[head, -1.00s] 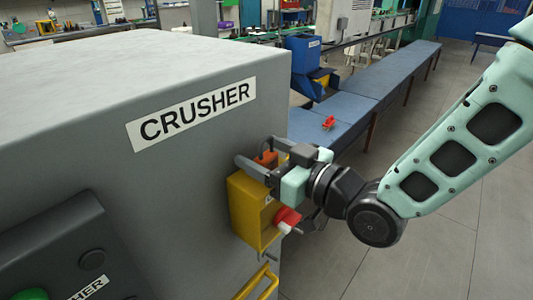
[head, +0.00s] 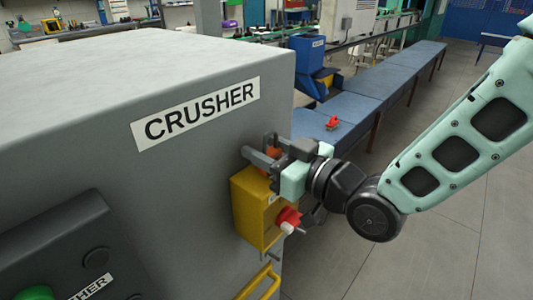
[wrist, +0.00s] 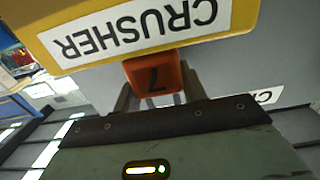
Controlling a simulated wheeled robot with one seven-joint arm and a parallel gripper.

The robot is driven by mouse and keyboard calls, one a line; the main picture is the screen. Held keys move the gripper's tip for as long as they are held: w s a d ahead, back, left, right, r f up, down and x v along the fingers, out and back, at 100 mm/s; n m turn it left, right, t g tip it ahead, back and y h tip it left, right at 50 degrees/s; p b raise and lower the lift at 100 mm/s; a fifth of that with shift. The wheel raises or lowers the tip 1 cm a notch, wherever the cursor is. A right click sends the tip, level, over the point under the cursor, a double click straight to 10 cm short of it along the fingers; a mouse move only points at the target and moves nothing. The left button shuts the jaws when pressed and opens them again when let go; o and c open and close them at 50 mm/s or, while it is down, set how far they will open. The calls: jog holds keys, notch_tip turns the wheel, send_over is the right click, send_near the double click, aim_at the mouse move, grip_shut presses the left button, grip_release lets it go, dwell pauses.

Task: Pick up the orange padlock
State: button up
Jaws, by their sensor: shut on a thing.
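The orange padlock (head: 273,153) is at the top of the yellow switch box on the crusher's side, partly hidden by my fingers in the head view. My gripper (head: 258,147) is shut on it, with one finger on each side.
The grey crusher (head: 110,85) fills the left. A red rotary knob (head: 287,217) sticks out of the yellow box below my gripper, and a yellow handle (head: 262,283) is lower. A small red object (head: 333,122) lies on the blue conveyor (head: 365,98). Floor at right is clear.

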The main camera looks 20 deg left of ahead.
notch_tip(320, 180, up, 17)
jog(key=b, duration=0.1)
dwell(0.4)
dwell(0.9)
